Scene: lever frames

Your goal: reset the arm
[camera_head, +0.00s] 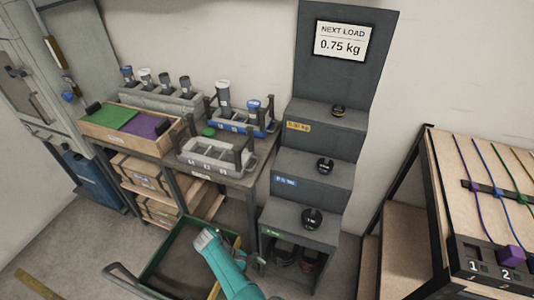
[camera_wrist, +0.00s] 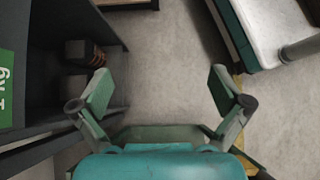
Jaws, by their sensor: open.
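My gripper (camera_wrist: 160,88) shows in the wrist view with its two green-grey fingers spread wide apart. Nothing is between the fingers; bare grey floor lies beyond them. My teal arm (camera_head: 232,272) rises from the bottom edge of the head view, in front of the dark stepped stand and over the green-edged cart. The fingers cannot be made out in the head view.
The stepped stand (camera_head: 290,218) holds black weights under a "0.75 kg" sign (camera_head: 341,40). A bench (camera_head: 245,180) with racks stands left of it, a green-edged cart (camera_head: 155,262) below. A slanted board (camera_head: 481,200) stands right. In the wrist view, a dark shelf (camera_wrist: 60,25) is close at left.

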